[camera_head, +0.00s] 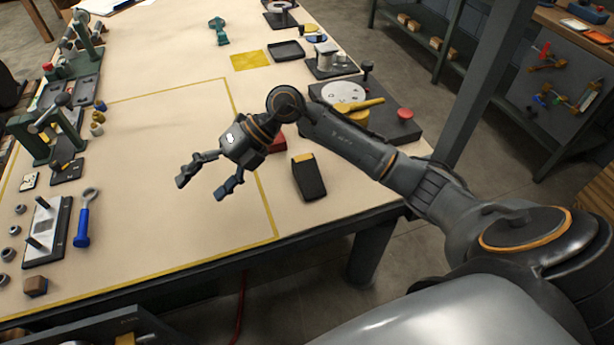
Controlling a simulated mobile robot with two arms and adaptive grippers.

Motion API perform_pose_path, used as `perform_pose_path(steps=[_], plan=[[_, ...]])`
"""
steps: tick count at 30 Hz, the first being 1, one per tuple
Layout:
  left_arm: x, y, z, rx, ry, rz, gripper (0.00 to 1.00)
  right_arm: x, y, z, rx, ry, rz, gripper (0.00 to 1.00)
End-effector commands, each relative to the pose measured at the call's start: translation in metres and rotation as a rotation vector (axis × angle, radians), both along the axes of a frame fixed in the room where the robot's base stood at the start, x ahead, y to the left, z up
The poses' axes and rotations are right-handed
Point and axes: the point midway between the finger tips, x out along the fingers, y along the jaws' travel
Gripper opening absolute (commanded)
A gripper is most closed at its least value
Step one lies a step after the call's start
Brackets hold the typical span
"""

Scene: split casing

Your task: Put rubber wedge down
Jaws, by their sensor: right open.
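My right gripper (203,187) is open and empty above the workbench (160,225), with its two fingers spread apart. A dark, tapered block with a yellow end (309,180) lies on the bench to the right of the gripper, apart from it. It may be the rubber wedge, but I cannot tell for sure. A red object (278,142) shows partly behind the gripper's wrist, and the rest of it is hidden. My left gripper is not in view.
A blue-handled wrench (84,218) and a plate with two posts (47,232) lie at the left. Green presses (45,135) stand behind them. A dark fixture with a round plate (385,118) stands at the right. The yellow-outlined middle is mostly clear.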

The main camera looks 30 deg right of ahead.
Motion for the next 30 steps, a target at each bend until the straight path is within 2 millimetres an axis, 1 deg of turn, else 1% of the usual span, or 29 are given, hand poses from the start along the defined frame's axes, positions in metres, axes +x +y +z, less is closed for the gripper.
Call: perform_pose_path(steps=[1,2,3,5,6,9,12,14,16,24,27,30], plan=[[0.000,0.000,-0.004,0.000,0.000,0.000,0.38,0.012,-0.035,-0.014,-0.171,0.000,0.001,0.83],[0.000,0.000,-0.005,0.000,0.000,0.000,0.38,0.016,-0.056,-0.021,-0.272,0.009,-0.002,0.83],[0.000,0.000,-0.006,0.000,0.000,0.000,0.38,0.022,-0.086,-0.028,-0.400,0.025,-0.015,0.83],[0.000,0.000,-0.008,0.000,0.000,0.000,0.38,0.028,-0.130,-0.031,-0.568,0.057,-0.044,0.83],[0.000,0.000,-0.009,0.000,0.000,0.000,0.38,0.031,-0.158,-0.030,-0.665,0.079,-0.070,0.83],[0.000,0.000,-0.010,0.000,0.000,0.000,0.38,0.033,-0.211,-0.022,-0.846,0.133,-0.131,0.83],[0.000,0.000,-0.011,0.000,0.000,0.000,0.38,0.031,-0.241,-0.014,-0.944,0.172,-0.171,0.83],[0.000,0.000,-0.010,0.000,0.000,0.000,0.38,0.030,-0.249,-0.014,-0.970,0.183,-0.182,0.83],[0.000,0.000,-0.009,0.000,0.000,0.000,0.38,0.029,-0.253,-0.020,-0.981,0.190,-0.187,0.83],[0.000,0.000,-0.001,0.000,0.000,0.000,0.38,0.028,-0.252,-0.072,-0.979,0.191,-0.184,0.83],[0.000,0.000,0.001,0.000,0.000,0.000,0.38,0.028,-0.251,-0.087,-0.977,0.190,-0.184,0.83],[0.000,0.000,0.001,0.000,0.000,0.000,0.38,0.029,-0.251,-0.095,-0.977,0.186,-0.184,0.83]])
